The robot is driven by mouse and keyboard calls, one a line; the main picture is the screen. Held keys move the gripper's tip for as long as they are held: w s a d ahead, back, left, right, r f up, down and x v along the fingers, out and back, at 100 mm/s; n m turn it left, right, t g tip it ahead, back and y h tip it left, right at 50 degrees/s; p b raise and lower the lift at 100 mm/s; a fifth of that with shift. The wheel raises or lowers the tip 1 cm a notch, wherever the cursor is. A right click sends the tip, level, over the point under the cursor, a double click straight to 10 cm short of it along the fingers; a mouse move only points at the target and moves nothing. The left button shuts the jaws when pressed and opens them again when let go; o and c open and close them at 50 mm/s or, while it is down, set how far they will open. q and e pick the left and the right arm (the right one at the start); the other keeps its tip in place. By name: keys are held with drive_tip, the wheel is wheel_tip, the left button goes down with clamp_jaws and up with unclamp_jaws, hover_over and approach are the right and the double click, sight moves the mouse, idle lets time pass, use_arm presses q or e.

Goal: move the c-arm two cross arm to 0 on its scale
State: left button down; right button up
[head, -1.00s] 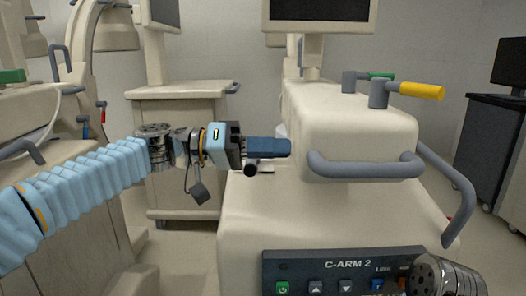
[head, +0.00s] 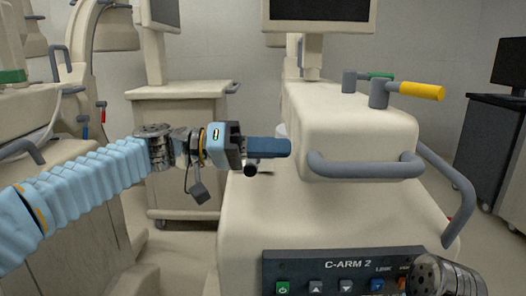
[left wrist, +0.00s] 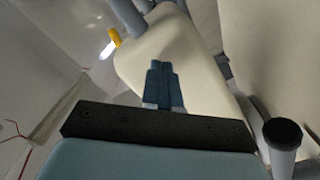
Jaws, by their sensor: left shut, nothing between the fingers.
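The C-arm 2 cart (head: 300,220) stands in front of me, with its name on a dark button panel (head: 345,270). On top is a cream housing (head: 355,130) with a grey bar handle (head: 365,168) and two levers, one with a yellow grip (head: 422,91), one with a green grip (head: 380,75). I cannot tell which part is the cross arm, and no scale is readable. My left gripper (head: 287,147) is shut and empty, at the left side of the housing; contact is unclear. In the left wrist view its blue fingers (left wrist: 163,80) lie together before the cream housing (left wrist: 180,55). My right gripper is out of view.
A black-capped grey cylinder (left wrist: 282,140) shows at the lower right of the left wrist view. A grey side rail (head: 450,185) runs along the cart's right. Another cream cart (head: 180,110) stands behind my left arm. A dark cabinet (head: 495,140) is at far right.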

use_arm(q)
drive_tip(key=shift+d, duration=0.15)
idle(0.4)
drive_tip(key=shift+d, duration=0.45)
drive_tip(key=shift+s+d, duration=0.15)
drive_tip(key=shift+d, duration=0.1)
idle(0.6)
drive_tip(key=shift+a+b, duration=0.3)
drive_tip(key=shift+a, duration=0.2)
drive_tip(key=a, duration=0.5)
drive_tip(key=shift+w+b, duration=0.2)
drive_tip(key=shift+b, duration=0.2)
